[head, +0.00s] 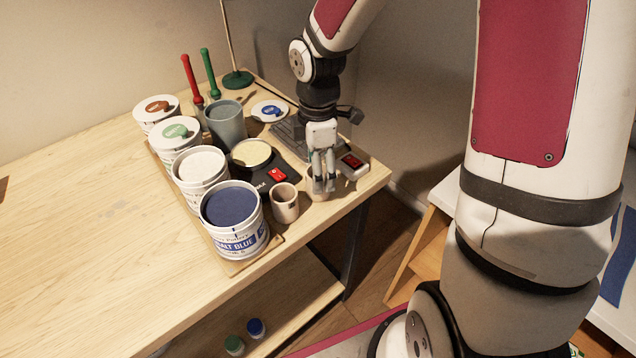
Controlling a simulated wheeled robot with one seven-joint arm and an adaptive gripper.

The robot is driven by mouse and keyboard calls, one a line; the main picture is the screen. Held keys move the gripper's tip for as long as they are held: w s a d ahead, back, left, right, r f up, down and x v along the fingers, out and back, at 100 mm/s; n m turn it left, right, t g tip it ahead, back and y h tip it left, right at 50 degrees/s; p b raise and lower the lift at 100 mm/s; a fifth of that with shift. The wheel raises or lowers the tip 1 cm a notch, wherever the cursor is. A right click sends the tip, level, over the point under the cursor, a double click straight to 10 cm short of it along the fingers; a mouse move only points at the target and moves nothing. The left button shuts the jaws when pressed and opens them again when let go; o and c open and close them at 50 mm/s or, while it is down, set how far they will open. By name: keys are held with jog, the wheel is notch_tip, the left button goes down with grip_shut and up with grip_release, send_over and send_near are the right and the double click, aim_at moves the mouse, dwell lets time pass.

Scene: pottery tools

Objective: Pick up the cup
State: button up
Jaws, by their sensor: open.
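A small beige cup (285,204) stands upright near the front edge of the table, right of the blue glaze tub. A taller grey-blue cup-like vessel (227,128) stands farther back among the tubs. My gripper (323,184) points down, a little to the right of the beige cup and apart from it. Its fingers are open, over a small beige round thing (317,196) at the table edge. The fingers partly hide that thing, so I cannot tell what it is or whether they touch it.
Several glaze tubs, including a cobalt blue one (234,220), stand in a row on a wooden board left of the cup. A black scale (282,188) lies behind it, and a small device with a red display (352,166) lies right of my gripper.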

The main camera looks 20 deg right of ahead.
jog(key=shift+f, duration=1.95)
jog(key=c, duration=1.3)
jog(key=shift+r, duration=0.15)
